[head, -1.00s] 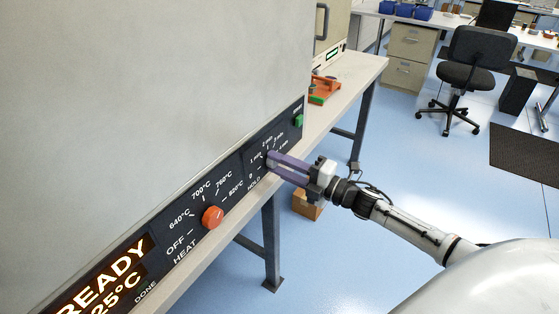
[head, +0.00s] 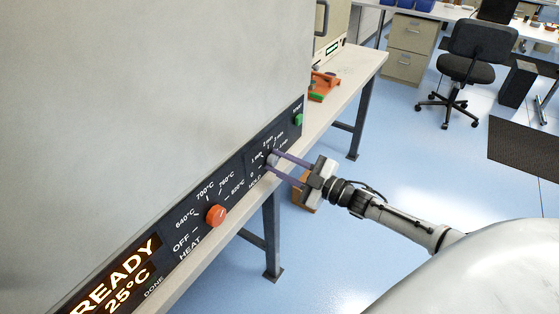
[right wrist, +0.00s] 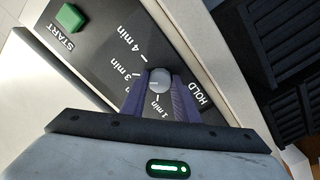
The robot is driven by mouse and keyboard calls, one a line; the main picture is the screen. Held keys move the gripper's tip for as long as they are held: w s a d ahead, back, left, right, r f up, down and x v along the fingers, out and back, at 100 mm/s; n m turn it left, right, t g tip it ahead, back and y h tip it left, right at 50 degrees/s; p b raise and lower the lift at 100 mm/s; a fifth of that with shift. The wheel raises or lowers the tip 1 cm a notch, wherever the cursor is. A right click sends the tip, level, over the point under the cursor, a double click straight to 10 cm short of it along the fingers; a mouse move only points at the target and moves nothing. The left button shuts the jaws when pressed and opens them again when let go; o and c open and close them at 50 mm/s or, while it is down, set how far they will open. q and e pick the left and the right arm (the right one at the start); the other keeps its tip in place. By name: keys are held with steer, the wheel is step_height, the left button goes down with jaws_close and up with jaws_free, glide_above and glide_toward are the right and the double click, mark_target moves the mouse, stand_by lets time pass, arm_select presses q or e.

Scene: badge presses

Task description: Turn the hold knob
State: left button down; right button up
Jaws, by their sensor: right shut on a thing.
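The grey round hold knob (right wrist: 159,80) sits on the dark control panel, between the purple fingers of my right gripper (right wrist: 158,88) in the right wrist view. The gripper is shut on the knob. Labels 1 min, 3 min and 4 min and the word HOLD show around it; its exact pointer setting is hard to read. In the head view the knob (head: 272,160) is small, with my right gripper (head: 273,161) reaching it from the right. My left gripper is not in view.
An orange heat knob (head: 216,215) is lower left on the panel, by a lit READY 25°C display (head: 120,280). A green start button (head: 298,120) is at the panel's far end. An orange and green press (head: 322,86) stands on the bench (head: 350,72) beyond.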

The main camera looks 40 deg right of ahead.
steer(key=shift+m, duration=0.5)
steer(key=o, duration=1.1)
steer(key=shift+s, duration=0.1)
steer(key=v, duration=1)
